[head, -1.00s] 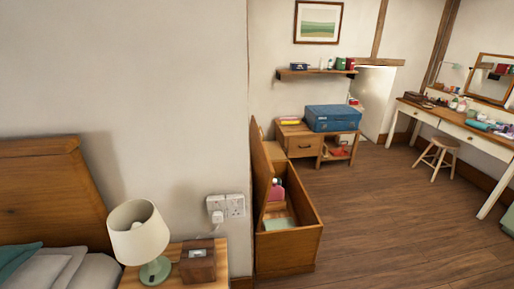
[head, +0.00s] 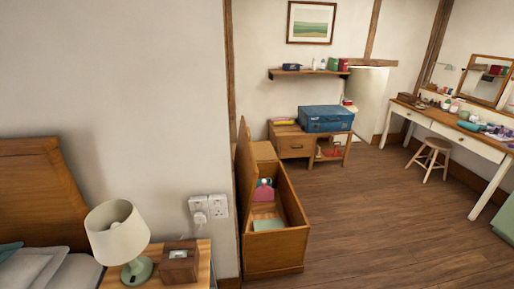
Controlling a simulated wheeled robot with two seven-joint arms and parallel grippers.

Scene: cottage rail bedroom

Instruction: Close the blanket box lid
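The wooden blanket box (head: 275,251) stands on the floor against the wall corner, right of the nightstand. Its lid (head: 246,178) is raised, standing nearly upright along the box's left side. Inside the open box I see a pink item (head: 264,191) and a pale green flat item (head: 268,225). The wall corner hides part of the box's left side. Neither of my grippers shows in the head view.
A nightstand (head: 200,262) with a lamp (head: 117,233) and a small wooden box (head: 180,264) stands at front left beside the bed. A low cabinet (head: 295,147) with a blue case (head: 325,118) is behind the box. Open floor (head: 370,220) lies to the right, before the desk and stool (head: 432,152).

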